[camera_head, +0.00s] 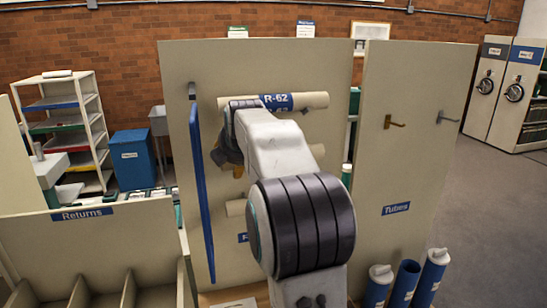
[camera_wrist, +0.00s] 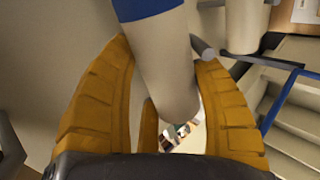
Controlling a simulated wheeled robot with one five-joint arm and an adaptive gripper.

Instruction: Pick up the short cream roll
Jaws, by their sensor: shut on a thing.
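A cream roll (camera_wrist: 162,55) with a blue band at its upper end runs between the two yellow fingers of my gripper (camera_wrist: 166,70) in the wrist view. The fingers flank it on both sides and are shut on it. In the head view my gripper (camera_head: 230,153) is mostly hidden behind my arm, at the cream panel (camera_head: 330,65). A cream roll (camera_head: 316,100) with a blue R-62 label lies across the panel near the arm's end. A lower cream roll (camera_head: 236,207) shows partly left of my arm. I cannot tell from the head view which roll is held.
A blue upright bar (camera_head: 202,190) stands left of the gripper. A panel with two hooks (camera_head: 393,122) and a Tubes label is at right, with blue tubes (camera_head: 403,283) below. The Returns bin (camera_head: 90,245) is at front left. Open floor lies far right.

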